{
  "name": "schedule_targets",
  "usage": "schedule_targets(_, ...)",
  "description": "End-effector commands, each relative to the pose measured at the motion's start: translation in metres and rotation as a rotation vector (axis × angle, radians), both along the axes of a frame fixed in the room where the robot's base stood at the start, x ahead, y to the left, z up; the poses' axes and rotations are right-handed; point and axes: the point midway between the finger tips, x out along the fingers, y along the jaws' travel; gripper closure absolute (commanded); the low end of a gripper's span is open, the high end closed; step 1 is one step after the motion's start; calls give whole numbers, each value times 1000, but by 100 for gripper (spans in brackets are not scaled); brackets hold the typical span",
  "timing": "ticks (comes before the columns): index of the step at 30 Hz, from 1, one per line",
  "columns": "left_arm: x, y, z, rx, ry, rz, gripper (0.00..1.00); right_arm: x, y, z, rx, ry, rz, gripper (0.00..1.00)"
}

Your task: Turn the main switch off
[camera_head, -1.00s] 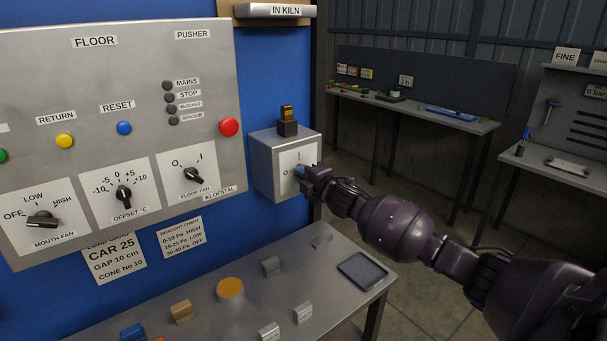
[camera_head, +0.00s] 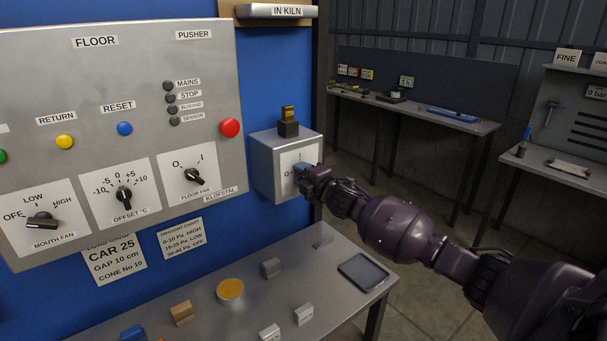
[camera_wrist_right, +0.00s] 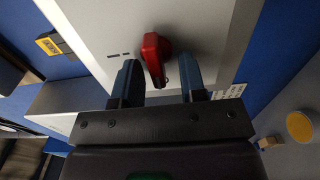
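The main switch is a grey box (camera_head: 265,165) on the blue wall, with a white plate marked O and I on its front. Its red handle (camera_wrist_right: 153,55) shows in the right wrist view, slightly slanted. My right gripper (camera_head: 300,172) is at the front of the box and hides the handle in the head view. In the right wrist view the right gripper (camera_wrist_right: 160,68) is open. Its two blue fingers stand on either side of the handle, with a visible gap on both sides. My left gripper is in neither view.
The grey control panel (camera_head: 90,150) with knobs and buttons is left of the box. Below is a metal table (camera_head: 330,270) with a tablet (camera_head: 362,271), small blocks and an orange disc (camera_head: 230,290). Workbenches stand at the back right.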

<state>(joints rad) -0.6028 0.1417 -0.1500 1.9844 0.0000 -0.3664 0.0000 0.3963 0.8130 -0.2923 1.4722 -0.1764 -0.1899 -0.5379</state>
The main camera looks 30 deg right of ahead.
Motion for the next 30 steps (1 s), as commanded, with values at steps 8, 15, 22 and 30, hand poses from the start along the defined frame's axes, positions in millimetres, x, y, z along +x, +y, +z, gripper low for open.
schedule_targets(8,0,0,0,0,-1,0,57,-5,-1,0,0,0,0,62)
schedule_targets(15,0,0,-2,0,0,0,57,-35,-3,-2,-1,2,0,62)
schedule_targets(22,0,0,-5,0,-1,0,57,-72,-6,-2,-1,3,1,62)
schedule_targets(30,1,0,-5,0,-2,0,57,-99,-8,-2,0,2,1,62)
